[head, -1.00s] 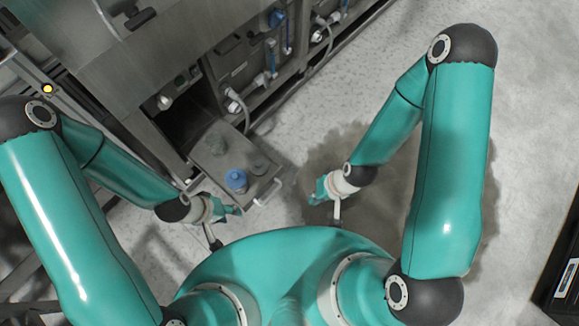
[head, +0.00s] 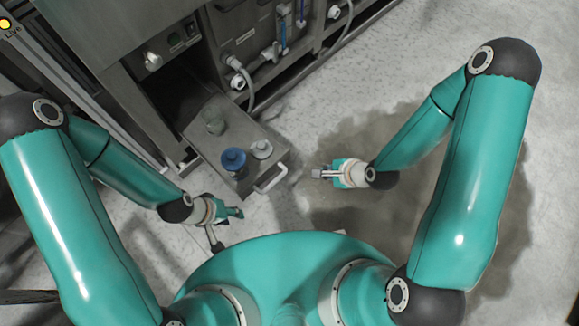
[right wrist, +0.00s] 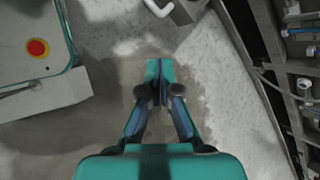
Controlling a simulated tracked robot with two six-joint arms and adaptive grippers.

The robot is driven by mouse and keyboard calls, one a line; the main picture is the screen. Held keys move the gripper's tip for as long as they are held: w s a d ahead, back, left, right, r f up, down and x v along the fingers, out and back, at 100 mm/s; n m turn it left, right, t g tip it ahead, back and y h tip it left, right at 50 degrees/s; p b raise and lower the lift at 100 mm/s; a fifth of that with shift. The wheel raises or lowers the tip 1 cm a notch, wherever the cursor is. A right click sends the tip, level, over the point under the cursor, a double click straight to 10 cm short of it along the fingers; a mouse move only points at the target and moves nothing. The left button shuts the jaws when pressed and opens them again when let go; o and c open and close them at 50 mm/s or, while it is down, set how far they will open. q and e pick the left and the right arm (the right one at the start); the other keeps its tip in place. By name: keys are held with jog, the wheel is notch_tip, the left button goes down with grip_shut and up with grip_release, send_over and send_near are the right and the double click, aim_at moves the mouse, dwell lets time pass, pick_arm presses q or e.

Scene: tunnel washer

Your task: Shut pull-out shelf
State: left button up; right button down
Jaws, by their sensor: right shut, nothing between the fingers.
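The pull-out shelf (head: 242,130) is a grey metal tray that sticks out of the machine, with a pale bar handle (head: 271,178) on its front end. A grey jar, a blue-topped container (head: 233,160) and a small pale container stand on it. In the right wrist view the handle (right wrist: 158,8) and a corner of the shelf (right wrist: 186,12) show at the top edge. My right gripper (head: 318,173) is shut and empty, to the right of the handle and apart from it; it also shows in the right wrist view (right wrist: 161,90). My left gripper (head: 238,212) is below the shelf; its finger opening is unclear.
The grey machine (head: 110,35) fills the upper left, with hoses and blue-marked tubes (head: 284,28) along its lower front. Pale floor with a dark wet patch (head: 380,215) lies around my right arm. The floor at right is clear.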

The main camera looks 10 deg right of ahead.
jog(key=w+f+m+t+b, duration=0.2)
jog(key=w+f+m+b, duration=0.1)
jog(key=f+m+b, duration=0.55)
jog(key=m+y+b, duration=0.1)
jog(key=m+b, duration=0.1)
jog(key=b, duration=0.2)
send_near(287, 154)
notch_tip(287, 154, down, 4)
jog(key=w+a, duration=0.1)
jog(key=w+a+b, duration=0.1)
jog(key=shift+w+f+t, duration=0.25)
jog(key=shift+t, duration=0.05)
pick_arm(q)
notch_tip(287, 154, down, 16)
jog(key=shift+f, duration=0.25)
pick_arm(e)
jog(key=shift+w+a, duration=0.25)
jog(key=shift+w, duration=0.15)
